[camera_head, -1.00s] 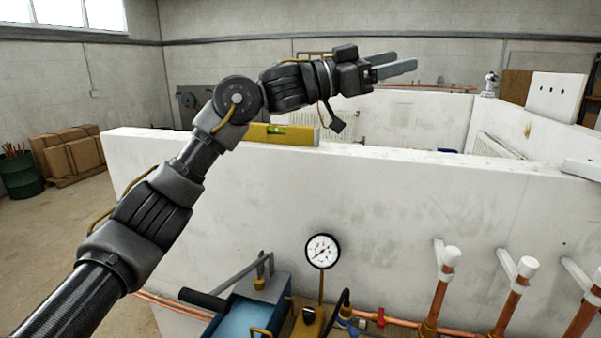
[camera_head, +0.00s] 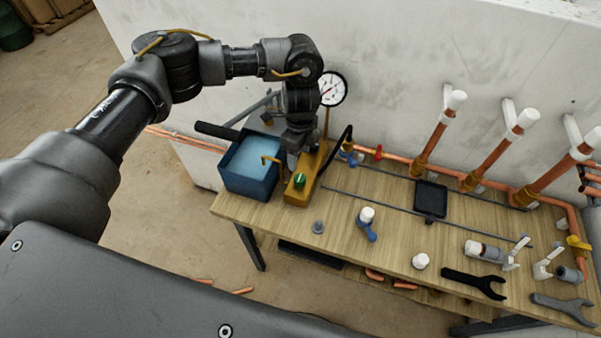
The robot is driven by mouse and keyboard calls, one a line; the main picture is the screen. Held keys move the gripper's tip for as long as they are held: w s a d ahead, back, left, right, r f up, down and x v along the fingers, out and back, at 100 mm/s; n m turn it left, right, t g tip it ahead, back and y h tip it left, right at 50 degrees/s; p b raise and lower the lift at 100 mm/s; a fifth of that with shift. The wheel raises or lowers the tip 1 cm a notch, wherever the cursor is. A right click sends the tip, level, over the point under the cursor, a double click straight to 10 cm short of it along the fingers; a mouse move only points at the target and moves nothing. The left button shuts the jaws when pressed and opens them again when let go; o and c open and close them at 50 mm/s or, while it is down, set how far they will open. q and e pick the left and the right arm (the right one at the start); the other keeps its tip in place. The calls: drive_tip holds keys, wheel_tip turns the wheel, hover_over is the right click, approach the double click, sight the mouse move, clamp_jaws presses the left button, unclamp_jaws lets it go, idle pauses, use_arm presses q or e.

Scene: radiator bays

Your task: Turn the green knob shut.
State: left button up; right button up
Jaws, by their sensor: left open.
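The green knob (camera_head: 299,181) sits on the top of the yellow pump block (camera_head: 296,195), at the left end of the workbench. My left gripper (camera_head: 295,148) points down over the far part of this block, a little behind the knob and apart from it. It is open, and I see nothing held in it. The wrist hides part of the pump behind it. The knob itself is in clear view. My right gripper is not in view.
A blue water tank (camera_head: 247,178) with a black-gripped lever stands left of the knob. A pressure gauge (camera_head: 333,90) rises behind. A black hose (camera_head: 340,150) curves at the right. Valves, spanners (camera_head: 474,284) and a black tray (camera_head: 430,198) lie on the wooden bench (camera_head: 340,235).

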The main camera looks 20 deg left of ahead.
sight(299, 177)
use_arm(q)
wheel_tip(299, 177, down, 8)
drive_tip(key=shift+s+f+p, duration=0.15)
drive_tip(key=shift+f+p, duration=0.1)
drive_tip(key=shift+p, duration=0.75)
drive_tip(key=shift+f, duration=0.75)
drive_tip(key=shift+c, duration=0.5)
